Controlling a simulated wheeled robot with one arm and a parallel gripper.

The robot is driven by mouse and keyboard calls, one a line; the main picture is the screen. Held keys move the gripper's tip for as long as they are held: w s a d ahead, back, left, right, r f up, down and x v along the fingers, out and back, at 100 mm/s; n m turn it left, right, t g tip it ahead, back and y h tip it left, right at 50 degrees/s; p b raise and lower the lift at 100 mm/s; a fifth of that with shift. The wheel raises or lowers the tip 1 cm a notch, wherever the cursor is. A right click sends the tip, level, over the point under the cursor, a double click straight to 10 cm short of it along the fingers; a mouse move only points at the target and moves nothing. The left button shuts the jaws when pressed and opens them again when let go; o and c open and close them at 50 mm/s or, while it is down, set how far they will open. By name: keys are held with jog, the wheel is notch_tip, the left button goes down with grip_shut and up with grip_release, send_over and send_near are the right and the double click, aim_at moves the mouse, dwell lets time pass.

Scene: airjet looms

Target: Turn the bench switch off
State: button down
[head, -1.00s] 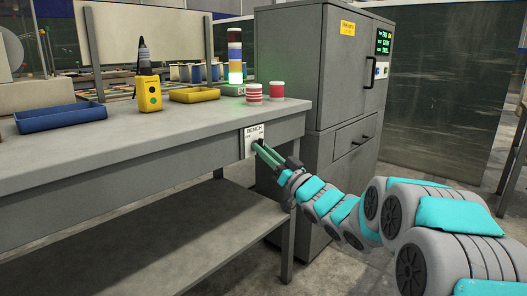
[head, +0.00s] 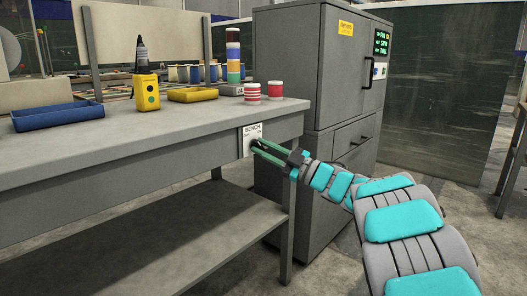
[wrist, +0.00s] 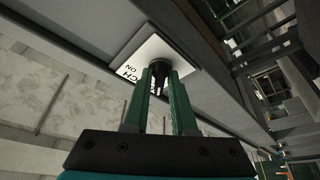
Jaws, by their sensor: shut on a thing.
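The white plate marked BENCH (head: 255,129) is on the front edge of the grey workbench (head: 170,145), near its right end. In the wrist view the plate (wrist: 187,62) shows tilted, with the word ON readable. The dark switch knob (wrist: 160,66) stands out from the plate between my green fingers. My gripper (head: 257,147) reaches the plate from the right and is shut on the knob; in the wrist view its fingertips (wrist: 160,72) lie on both sides of it. The fingers hide part of the lettering, so the knob's pointed setting is unclear.
A signal tower (head: 233,50) stands on the bench, its lamps unlit. A grey cabinet (head: 290,75) stands close behind my arm.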

jog(key=shift+n, duration=0.7)
jog(key=shift+g, duration=0.4)
jog(key=c, duration=0.9)
grip_release()
jog(key=shift+v, duration=3.9)
